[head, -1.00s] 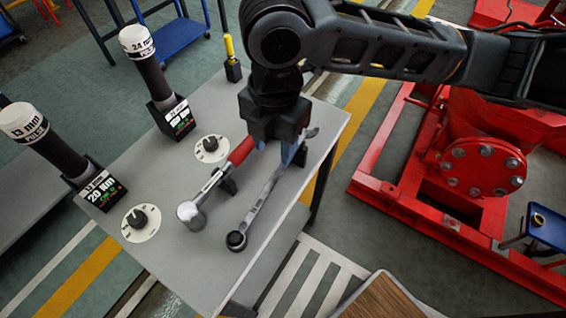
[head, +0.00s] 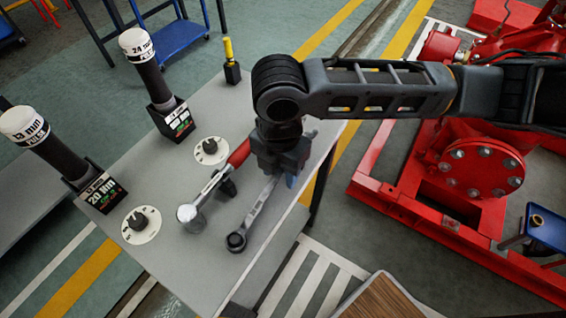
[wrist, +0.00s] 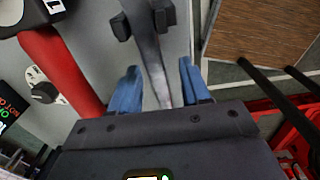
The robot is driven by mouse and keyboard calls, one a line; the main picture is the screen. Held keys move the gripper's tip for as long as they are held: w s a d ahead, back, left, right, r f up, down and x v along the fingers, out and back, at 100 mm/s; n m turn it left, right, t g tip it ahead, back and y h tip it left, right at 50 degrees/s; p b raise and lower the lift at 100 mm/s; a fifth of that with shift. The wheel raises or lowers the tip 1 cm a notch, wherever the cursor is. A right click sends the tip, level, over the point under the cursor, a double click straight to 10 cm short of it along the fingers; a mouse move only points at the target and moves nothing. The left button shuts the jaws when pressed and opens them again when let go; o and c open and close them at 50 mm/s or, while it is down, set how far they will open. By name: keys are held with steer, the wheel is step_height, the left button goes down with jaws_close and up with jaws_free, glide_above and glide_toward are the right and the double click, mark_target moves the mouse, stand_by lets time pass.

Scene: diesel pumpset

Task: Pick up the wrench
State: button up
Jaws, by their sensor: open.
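The grey metal wrench (head: 256,212) lies slanted on the grey table, its dark ring end toward the front. Its far end is hidden under my gripper (head: 283,178) in the head view. In the wrist view my gripper (wrist: 157,88) is open, with one blue fingertip on each side of the wrench shaft (wrist: 154,62). Visible gaps separate the shaft from both fingertips. Whether the fingertips reach the table is hard to tell.
A red-handled torque wrench (head: 208,191) lies close on the left; its red handle (wrist: 62,70) is left of my fingers. Dark supports (wrist: 145,18) flank the wrench. Two white-capped tools (head: 150,75) and dials stand further left on the table (head: 205,275). A red machine frame (head: 400,200) is right.

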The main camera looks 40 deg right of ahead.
jaws_close()
stand_by(1.3)
